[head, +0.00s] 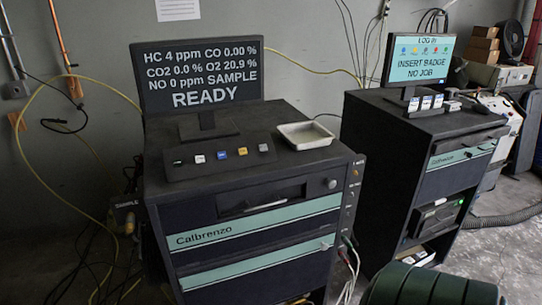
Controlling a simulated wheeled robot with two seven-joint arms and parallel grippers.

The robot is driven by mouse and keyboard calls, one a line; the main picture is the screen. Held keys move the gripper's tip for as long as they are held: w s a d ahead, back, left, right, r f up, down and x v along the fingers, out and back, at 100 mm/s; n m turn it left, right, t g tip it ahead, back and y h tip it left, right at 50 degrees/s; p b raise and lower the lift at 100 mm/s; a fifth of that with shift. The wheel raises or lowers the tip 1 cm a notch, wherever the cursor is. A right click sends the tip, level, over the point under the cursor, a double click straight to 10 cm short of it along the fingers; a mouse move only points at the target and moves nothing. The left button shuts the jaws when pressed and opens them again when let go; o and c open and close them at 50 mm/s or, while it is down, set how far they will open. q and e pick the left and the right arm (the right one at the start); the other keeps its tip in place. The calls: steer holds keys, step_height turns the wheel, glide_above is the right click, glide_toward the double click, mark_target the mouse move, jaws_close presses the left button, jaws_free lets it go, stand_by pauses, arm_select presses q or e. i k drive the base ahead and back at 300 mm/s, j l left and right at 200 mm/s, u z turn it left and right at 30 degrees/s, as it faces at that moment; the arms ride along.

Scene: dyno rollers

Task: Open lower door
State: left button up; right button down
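The near dark cabinet (205,245), marked "Calbrenzo", stands at the centre-left with its front facing me. Its upper front has a dark recessed panel (262,198) with a round knob at the right. Below the teal name band is a lower front panel (250,271) with a teal band. A small light knob (326,246) sits at its upper right. This lower front looks closed; its bottom is cut off by the picture edge. Neither of my grippers is in view.
A second cabinet (385,180) stands at right. A dark green rounded object (430,287) is at the bottom right. Cables and hoses hang at left. Floor (500,250) shows at right.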

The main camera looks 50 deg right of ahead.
mark_target(273, 276)
steer(key=z, duration=1.55)
